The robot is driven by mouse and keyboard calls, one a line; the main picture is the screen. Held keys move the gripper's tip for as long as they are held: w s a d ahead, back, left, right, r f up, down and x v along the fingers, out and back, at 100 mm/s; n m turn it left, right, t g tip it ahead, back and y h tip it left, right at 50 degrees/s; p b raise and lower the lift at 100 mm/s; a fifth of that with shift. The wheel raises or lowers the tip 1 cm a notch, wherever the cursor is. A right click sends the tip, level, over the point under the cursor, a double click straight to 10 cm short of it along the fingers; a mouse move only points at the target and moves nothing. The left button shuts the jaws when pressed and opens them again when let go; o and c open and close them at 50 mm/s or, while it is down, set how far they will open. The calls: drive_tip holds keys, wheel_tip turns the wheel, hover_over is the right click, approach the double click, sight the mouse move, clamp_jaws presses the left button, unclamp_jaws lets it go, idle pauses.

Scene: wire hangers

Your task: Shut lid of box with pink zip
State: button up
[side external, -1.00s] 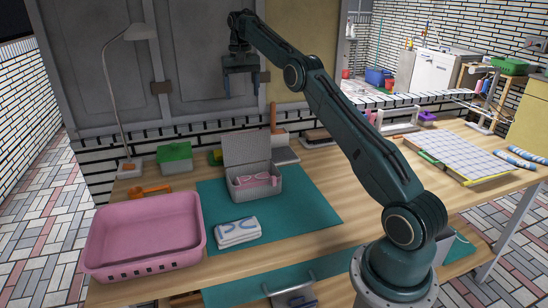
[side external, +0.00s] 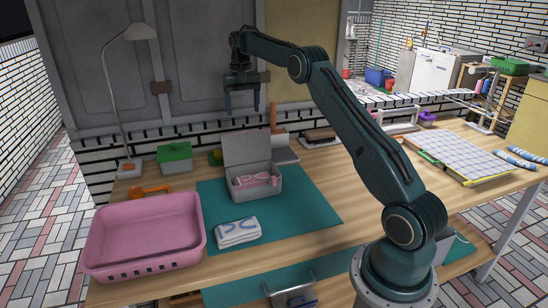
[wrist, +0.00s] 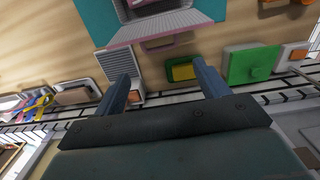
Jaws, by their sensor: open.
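A grey box (side external: 255,189) stands on the teal mat (side external: 310,208), with a pink thing (side external: 252,179) inside it. Its lid (side external: 246,148) stands up open at the back. In the wrist view the lid (wrist: 170,24) shows at the top, with a pink line along its edge. My gripper (side external: 242,106) is open and empty, in the air above and behind the box. Its two fingers (wrist: 166,88) point toward the box side in the wrist view, apart from the lid.
A green-lidded container (side external: 174,158) and a lamp (side external: 130,100) stand at the back left. A gridded board (side external: 466,160) lies at the right.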

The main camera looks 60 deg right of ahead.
sight(246, 146)
drive_tip(key=shift+f, duration=4.15)
drive_tip(key=c, duration=1.2)
drive_tip(key=shift+o, duration=0.2)
